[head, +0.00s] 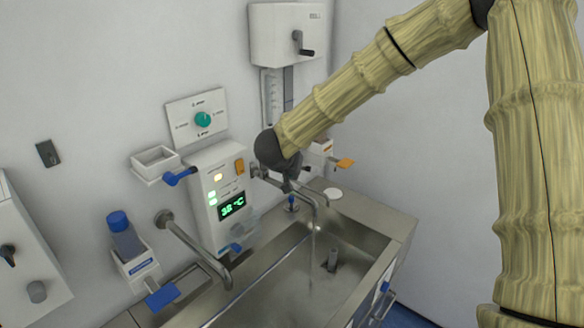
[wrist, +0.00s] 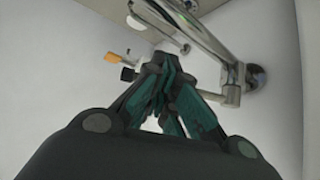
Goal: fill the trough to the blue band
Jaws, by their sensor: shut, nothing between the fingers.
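The steel trough (head: 262,300) is at lower centre in the head view, with a short grey upright pipe (head: 332,262) inside it. A thin stream of water (head: 313,240) falls into it from a chrome spout (head: 305,194). The water level is hard to make out, and I cannot pick out a blue band inside the trough. My gripper (head: 290,186) is by this spout and the wall, partly hidden by my wrist. In the wrist view my gripper (wrist: 162,65) has its fingers together and empty, beside the chrome tap pipe (wrist: 212,32) and its wall mount (wrist: 258,78).
A wall panel (head: 203,210) reads about 38 °C in green. The right floor is clear.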

